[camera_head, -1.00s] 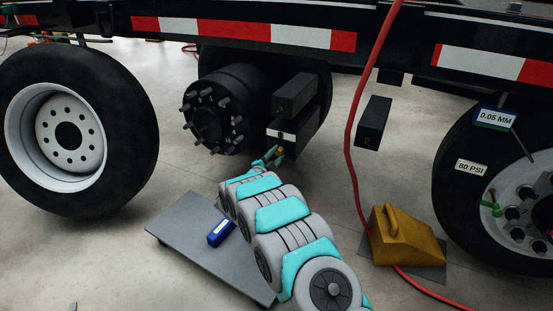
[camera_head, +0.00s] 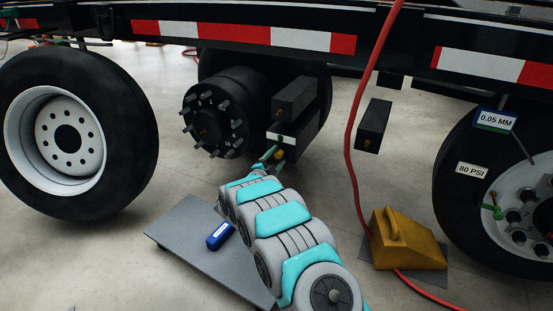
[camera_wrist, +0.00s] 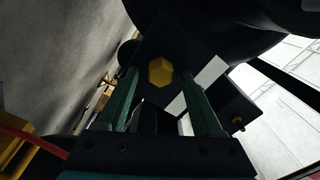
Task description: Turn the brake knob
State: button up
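The yellow hexagonal brake knob (camera_wrist: 160,71) is on the face of a dark box in the wrist view. In the head view a small yellow spot, likely the knob (camera_head: 279,154), shows beside my fingertips, below the black box with a white stripe (camera_head: 301,141). My gripper (camera_head: 270,153) reaches up to that box from below. In the wrist view my gripper (camera_wrist: 162,75) has its two green fingers well apart, with the knob showing between their tips. Whether the fingers touch the knob I cannot tell.
A bare wheel hub with studs (camera_head: 215,120) is left of the box. A wheel (camera_head: 75,135) stands at the left, another (camera_head: 510,195) at the right. A red hose (camera_head: 352,120) hangs right of my arm, near a yellow chock (camera_head: 405,240). A grey platform (camera_head: 185,235) holds a blue item (camera_head: 220,236).

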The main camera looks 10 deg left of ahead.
jog(key=v, duration=0.7)
jog(key=shift+s+a+p, duration=0.15)
jog(key=shift+s+p, duration=0.2)
jog(key=shift+p, duration=0.05)
notch_tip(320, 180, up, 7)
jog(key=n+g+y, duration=0.3)
jog(key=n+y, duration=0.2)
jog(key=y, duration=0.2)
jog(key=s+d+r+n+g+y, duration=0.1)
jog(key=s+d+r+n+g, duration=0.15)
jog(key=s, duration=0.35)
jog(key=s+d+r+n+g+y, duration=0.1)
jog(key=s+d+n+g+y, duration=0.15)
jog(key=s, duration=0.25)
jog(key=s+d+n+g+h, duration=0.15)
jog(key=s+d+g, duration=0.4)
jog(key=s, duration=0.95)
jog(key=s+d+n+g+h, duration=0.1)
jog(key=s+d+n+g, duration=0.15)
jog(key=s+d, duration=0.95)
jog(key=s+d+n+g+h, duration=0.2)
jog(key=s+d+g, duration=0.15)
jog(key=s, duration=1.45)
notch_tip(320, 180, up, 13)
jog(key=s+d+p, duration=0.1)
jog(key=p, duration=1.1)
jog(key=shift+s+t, duration=0.15)
jog(key=shift+t, duration=0.2)
